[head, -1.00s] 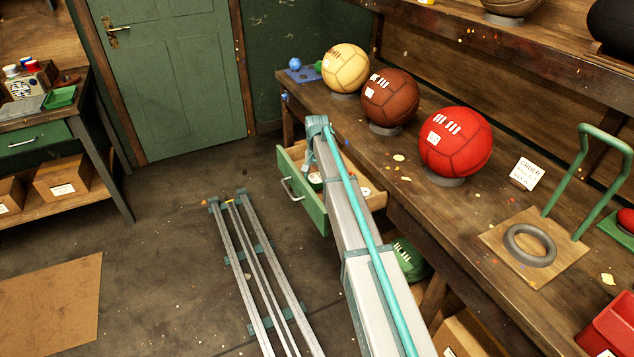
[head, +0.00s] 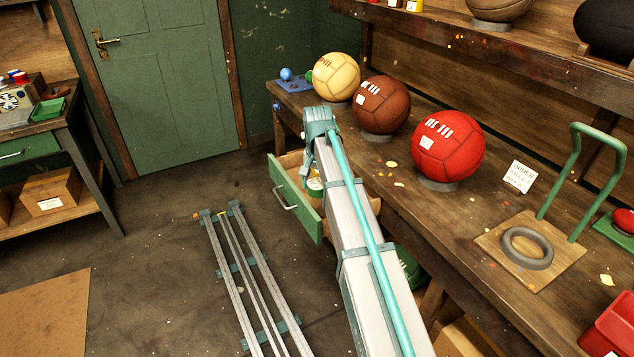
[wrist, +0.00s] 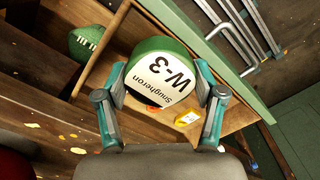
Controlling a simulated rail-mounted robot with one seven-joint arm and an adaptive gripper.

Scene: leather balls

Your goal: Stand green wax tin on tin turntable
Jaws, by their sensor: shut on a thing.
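The green wax tin (wrist: 162,68) has a green side and a white lid lettered "W-3 Snugheron". In the wrist view it sits between the two fingers of my gripper (wrist: 162,84), which is shut on it. In the head view a small part of the tin (head: 315,187) shows beside my arm, over the open drawer (head: 297,208); most of my gripper is hidden by the arm there. I cannot make out a tin turntable for certain in either view.
An orange-and-white item and a yellow item (wrist: 187,118) lie in the drawer below the tin. Cream, brown (head: 381,104) and red (head: 447,146) balls stand on the bench. A board with a grey ring (head: 526,248) and green handle is at right. A green ball (wrist: 92,42) lies below the bench.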

